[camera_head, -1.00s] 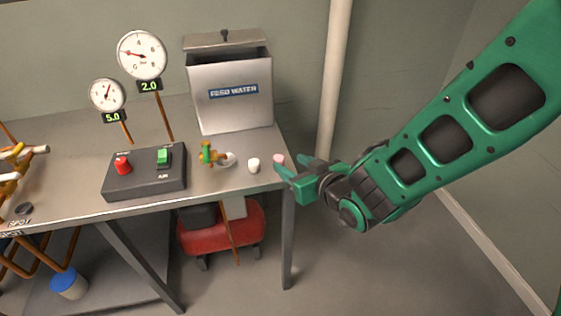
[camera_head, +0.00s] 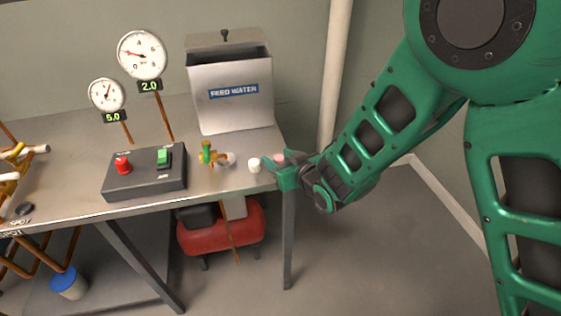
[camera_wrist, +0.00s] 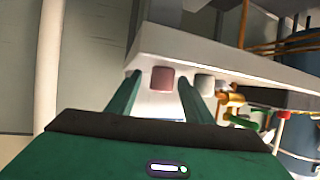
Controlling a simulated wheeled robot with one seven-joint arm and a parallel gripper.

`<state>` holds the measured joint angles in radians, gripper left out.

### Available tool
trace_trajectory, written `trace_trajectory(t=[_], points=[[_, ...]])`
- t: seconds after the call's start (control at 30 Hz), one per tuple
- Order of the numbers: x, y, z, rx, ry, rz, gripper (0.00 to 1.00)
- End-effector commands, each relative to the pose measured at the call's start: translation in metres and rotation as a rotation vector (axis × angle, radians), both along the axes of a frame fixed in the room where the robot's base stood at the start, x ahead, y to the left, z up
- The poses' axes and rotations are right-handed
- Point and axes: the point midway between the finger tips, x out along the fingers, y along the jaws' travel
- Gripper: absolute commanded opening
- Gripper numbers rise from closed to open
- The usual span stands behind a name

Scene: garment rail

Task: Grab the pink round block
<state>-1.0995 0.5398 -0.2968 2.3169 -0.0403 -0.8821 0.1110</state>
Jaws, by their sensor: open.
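The pink round block (camera_head: 280,158) stands on the bench near its right end. In the head view my gripper's fingers partly cover it. In the wrist view the pink block (camera_wrist: 162,79) shows between my two fingers, slightly left of centre. My gripper (camera_head: 279,168) is open at the bench's right edge, and it also shows in the wrist view (camera_wrist: 160,85) with its fingers spread. No contact with the block is visible. A white round block (camera_head: 254,165) stands just left of the pink one; in the wrist view the white block (camera_wrist: 204,84) shows by the right finger.
A yellow-green valve (camera_head: 209,153) stands left of the white block. A feed water box (camera_head: 232,108) stands behind on the bench. A control box (camera_head: 145,178) with red and green buttons is further left. A pale vertical pipe (camera_head: 335,80) rises behind my gripper.

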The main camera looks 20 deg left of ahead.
Motion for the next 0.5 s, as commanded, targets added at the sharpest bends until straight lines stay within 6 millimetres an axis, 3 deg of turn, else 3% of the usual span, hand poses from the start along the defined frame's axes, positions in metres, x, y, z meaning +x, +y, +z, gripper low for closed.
trace_trajectory(t=[0.07, 0.2, 0.27, 0.5], points=[[-0.0002, -0.0001, 0.0001, 0.000, 0.000, 0.000, 0.47], [-0.0002, -0.0001, 0.0001, 0.000, 0.000, 0.000, 0.13], [-0.0003, -0.0002, 0.0000, 0.000, 0.000, 0.000, 0.03], [-0.0002, -0.0002, 0.0002, 0.000, 0.000, 0.000, 0.03]])
